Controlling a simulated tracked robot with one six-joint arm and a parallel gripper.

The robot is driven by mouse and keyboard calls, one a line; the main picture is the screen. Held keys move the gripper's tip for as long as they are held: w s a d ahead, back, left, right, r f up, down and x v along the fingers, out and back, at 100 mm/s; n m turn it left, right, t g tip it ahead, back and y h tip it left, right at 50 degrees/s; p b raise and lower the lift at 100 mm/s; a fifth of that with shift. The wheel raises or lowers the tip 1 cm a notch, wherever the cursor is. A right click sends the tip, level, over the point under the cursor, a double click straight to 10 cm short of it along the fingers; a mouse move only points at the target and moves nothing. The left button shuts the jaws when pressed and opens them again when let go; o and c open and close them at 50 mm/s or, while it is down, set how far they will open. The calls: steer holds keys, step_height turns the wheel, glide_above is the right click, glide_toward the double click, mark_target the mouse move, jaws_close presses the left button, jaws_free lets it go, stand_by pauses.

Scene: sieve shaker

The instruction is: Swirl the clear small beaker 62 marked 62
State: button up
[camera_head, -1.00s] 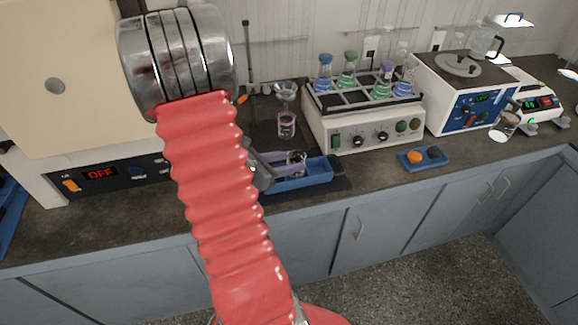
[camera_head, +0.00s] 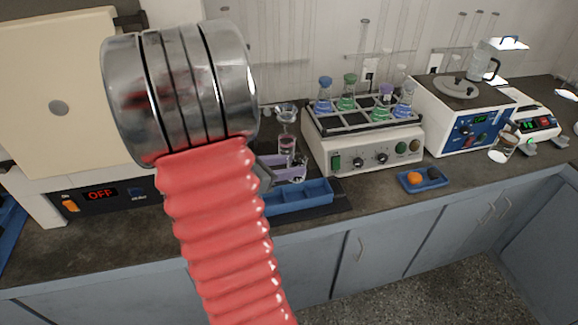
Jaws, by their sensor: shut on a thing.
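A small clear beaker (camera_head: 299,167) is between the pale purple fingers of my gripper (camera_head: 288,170). The gripper is shut on it, and the beaker looks roughly upright just above the blue tray. Its marking is too small to read, so I cannot confirm 62. My red sleeved arm hides the rear of the gripper and part of the left finger area.
The blue divided tray (camera_head: 313,195) lies below the gripper on a dark mat. A glass vessel with pinkish contents (camera_head: 286,144) stands close behind, under a funnel (camera_head: 286,114). The flask shaker (camera_head: 365,150) is right; a small blue tray (camera_head: 424,180) lies further right.

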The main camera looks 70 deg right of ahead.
stand_by(0.3)
steer(key=shift+r, duration=2.5)
